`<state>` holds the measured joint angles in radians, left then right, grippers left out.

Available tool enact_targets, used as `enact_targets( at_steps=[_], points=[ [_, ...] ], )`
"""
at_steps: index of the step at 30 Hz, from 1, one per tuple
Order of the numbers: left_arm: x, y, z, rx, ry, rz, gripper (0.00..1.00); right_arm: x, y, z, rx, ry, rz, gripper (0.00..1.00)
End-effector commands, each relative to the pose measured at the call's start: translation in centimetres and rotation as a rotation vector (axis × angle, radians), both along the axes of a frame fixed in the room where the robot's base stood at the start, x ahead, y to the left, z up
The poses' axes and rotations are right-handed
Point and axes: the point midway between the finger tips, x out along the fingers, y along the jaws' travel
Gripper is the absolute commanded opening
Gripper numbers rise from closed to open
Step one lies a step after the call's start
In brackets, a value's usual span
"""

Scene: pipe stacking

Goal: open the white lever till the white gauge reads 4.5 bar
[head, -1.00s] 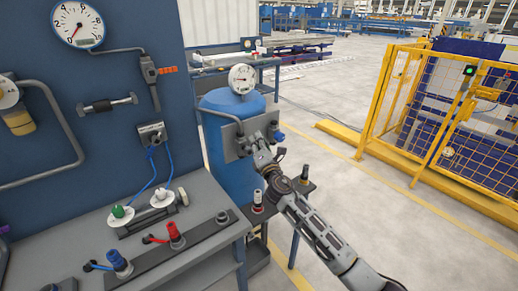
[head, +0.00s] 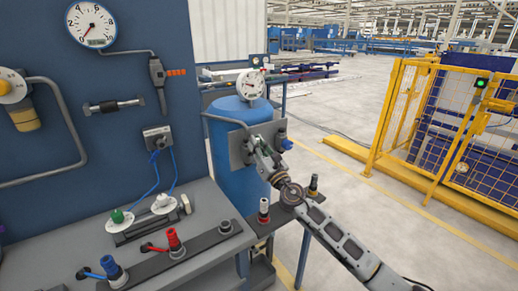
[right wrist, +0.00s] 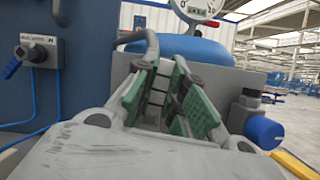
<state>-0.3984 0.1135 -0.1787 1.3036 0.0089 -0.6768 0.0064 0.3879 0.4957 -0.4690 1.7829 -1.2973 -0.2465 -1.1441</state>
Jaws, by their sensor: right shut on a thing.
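A round white gauge (head: 250,84) stands on top of the blue tank (head: 238,180); its lower part shows in the right wrist view (right wrist: 197,8). Its needle is too small or cut off to read. Below it, a grey plate (head: 237,148) is on the tank's front. My right gripper (head: 257,142) is at this plate. In the right wrist view, its green-padded fingers (right wrist: 165,95) are closed around a pale piece, apparently the white lever, mostly hidden by the fingers. My left gripper is not in view.
A larger gauge (head: 91,25) with a red needle hangs on the blue panel (head: 120,75). The bench (head: 65,240) holds green, white, red and blue connectors. A blue knob (right wrist: 263,132) sits right of the fingers. A yellow fence (head: 440,130) stands right; floor between is free.

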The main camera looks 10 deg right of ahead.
Motion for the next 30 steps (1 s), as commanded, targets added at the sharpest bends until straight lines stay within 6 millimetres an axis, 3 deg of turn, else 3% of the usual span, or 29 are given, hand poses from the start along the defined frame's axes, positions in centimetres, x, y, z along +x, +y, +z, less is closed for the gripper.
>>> enact_targets(
  at_steps=[12,26,27,30],
  points=[
    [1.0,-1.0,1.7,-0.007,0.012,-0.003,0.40,-0.3,0.8,-0.2,-0.138,-0.047,0.002,0.00],
    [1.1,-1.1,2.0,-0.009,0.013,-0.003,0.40,-0.3,0.9,-0.2,-0.151,-0.051,0.002,0.00],
    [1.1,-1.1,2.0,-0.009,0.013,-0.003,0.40,-0.3,0.9,-0.2,-0.151,-0.051,0.002,0.16],
    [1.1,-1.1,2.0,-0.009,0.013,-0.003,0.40,-0.3,0.9,-0.2,-0.150,-0.051,0.002,0.29]
  ],
)
